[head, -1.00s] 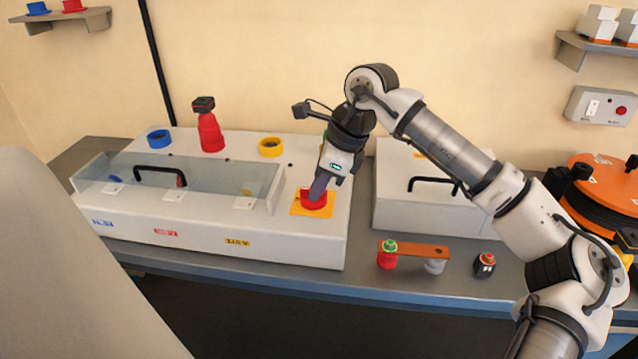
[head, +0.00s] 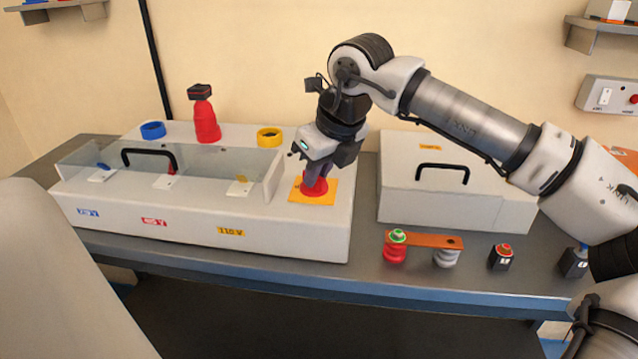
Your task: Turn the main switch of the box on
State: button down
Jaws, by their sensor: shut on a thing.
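The box (head: 290,235) is a long white case on the grey bench, with blue, red and yellow voltage labels on its front. Its main switch (head: 318,195) is a red knob on a yellow plate (head: 299,192) at the right end of the top. My gripper (head: 315,180) comes down from above and is shut on the red knob. The fingers hide the upper part of the knob, so I cannot tell its exact position.
A clear cover with a black handle (head: 150,155) lies over the box's left part. A white case (head: 420,190) stands right. A copper bar (head: 428,242) rests on insulators in front.

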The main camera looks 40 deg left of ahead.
jog(key=m+b, duration=0.1)
jog(key=m, duration=0.1)
jog(key=m+t+b, duration=0.1)
jog(key=m, duration=0.1)
jog(key=m+t+b, duration=0.1)
jog(key=shift+s+a+f+m+h+b, duration=0.15)
jog(key=shift+s+m+h+b, duration=0.1)
jog(key=shift+m+h+b, duration=0.15)
jog(key=shift+s+a+m+t+h, duration=0.1)
jog(key=shift+m+t+h, duration=0.25)
jog(key=shift+m, duration=0.75)
jog(key=shift+m+t+h, duration=0.25)
jog(key=shift+m+h, duration=0.1)
jog(key=shift+m, duration=0.75)
jog(key=c, duration=1.4)
grip_release()
jog(key=shift+c, duration=0.2)
jog(key=shift+r, duration=0.2)
jog(key=p+v, duration=0.1)
jog(key=v, duration=1.2)
jog(key=shift+s+r, duration=0.2)
jog(key=shift+r, duration=0.15)
